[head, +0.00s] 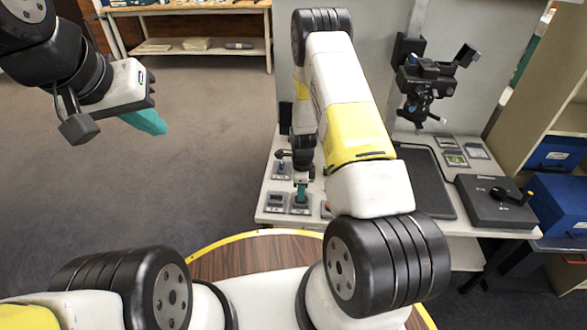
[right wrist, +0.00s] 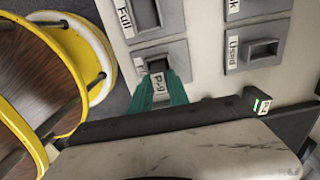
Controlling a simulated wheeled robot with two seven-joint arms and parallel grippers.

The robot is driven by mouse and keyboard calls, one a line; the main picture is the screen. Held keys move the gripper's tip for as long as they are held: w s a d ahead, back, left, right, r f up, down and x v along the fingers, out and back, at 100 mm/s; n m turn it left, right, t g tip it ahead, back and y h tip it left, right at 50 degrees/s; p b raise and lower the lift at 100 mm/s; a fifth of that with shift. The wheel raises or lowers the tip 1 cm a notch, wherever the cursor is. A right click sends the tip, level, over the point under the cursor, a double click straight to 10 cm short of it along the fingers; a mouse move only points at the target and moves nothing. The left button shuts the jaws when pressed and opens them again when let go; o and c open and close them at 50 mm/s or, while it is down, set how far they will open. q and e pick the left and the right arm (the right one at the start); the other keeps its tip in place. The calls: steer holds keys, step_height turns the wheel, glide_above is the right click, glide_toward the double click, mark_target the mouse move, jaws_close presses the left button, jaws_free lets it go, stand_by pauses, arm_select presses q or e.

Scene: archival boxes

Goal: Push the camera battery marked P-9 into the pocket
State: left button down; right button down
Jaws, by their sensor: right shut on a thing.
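The camera battery marked P-9 (right wrist: 159,86) shows in the right wrist view as a small dark block with a white label, between two teal fingertips. My right gripper (right wrist: 160,92) is shut on it. The battery's far end is at the opening of a grey pocket block (right wrist: 178,51); how deep it sits I cannot tell. In the head view my right gripper (head: 301,193) points down over the front left of the bench, and the battery is hidden there. My left gripper (head: 150,121) hangs in the air at upper left, seen side-on, its opening unclear.
Similar grey pocket blocks, one labelled Full (right wrist: 148,17) and one labelled Used (right wrist: 256,45), stand close around. The grey bench (head: 268,212) also carries a dark mat (head: 428,178), a control box with a yellow-tipped lever (head: 490,205) and a camera on a mount (head: 425,80). Blue boxes (head: 560,205) fill shelves at right.

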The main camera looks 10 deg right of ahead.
steer(key=c, duration=1.2)
jaws_free()
steer(key=shift+o, duration=0.2)
steer(key=shift+r, duration=3)
